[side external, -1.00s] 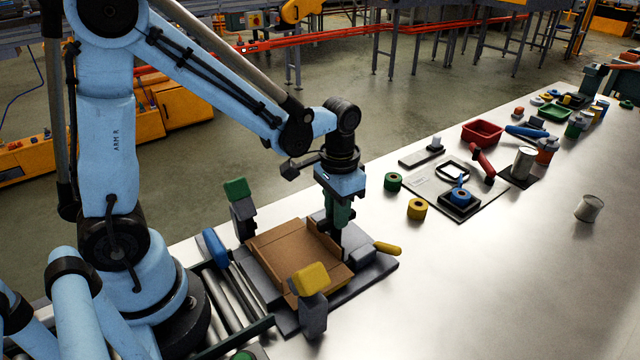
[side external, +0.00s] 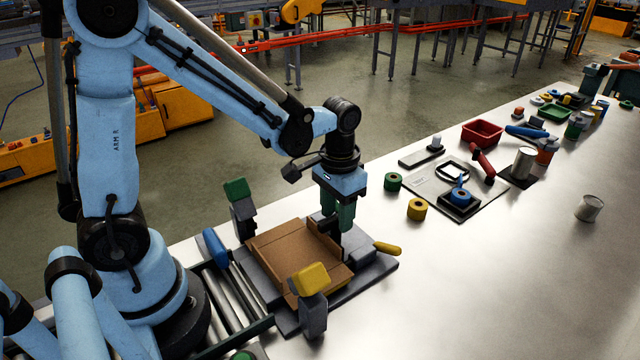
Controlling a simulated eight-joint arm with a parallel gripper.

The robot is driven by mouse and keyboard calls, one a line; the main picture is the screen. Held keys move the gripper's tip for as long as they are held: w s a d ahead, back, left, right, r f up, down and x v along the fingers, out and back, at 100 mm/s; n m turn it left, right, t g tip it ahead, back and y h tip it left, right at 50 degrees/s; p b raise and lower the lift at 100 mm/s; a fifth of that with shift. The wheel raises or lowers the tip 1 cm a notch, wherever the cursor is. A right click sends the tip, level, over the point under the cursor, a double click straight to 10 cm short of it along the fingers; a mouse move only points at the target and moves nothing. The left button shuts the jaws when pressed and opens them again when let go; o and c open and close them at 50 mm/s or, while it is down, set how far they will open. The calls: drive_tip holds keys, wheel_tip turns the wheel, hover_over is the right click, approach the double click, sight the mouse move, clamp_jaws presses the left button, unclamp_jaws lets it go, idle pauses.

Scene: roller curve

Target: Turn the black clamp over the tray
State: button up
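The brown tray (side external: 288,246) sits on a grey fixture plate beside the rollers. Clamps stand around it: one with a green end (side external: 237,190), one with a yellow end (side external: 310,281), and one with a blue handle (side external: 216,248). A yellow lever (side external: 387,248) sticks out at the right of the fixture. My gripper (side external: 334,232) points down at the tray's far right edge, its two green fingers apart with dark tips low by the fixture. I cannot clearly make out the black clamp; dark parts under the fingers blend with the fingertips. Nothing is visibly held.
The steel table right of the fixture is mostly clear. A tipped cup (side external: 589,208) is at the right.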

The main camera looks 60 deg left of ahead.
wheel_tip(320, 180, up, 12)
idle(0.9)
idle(0.6)
drive_tip(key=t, duration=0.7)
approach(332, 218)
drive_tip(key=r, duration=0.2)
drive_tip(key=w+r, duration=0.1)
drive_tip(key=shift+w+a, duration=0.1)
drive_tip(key=shift+a, duration=0.3)
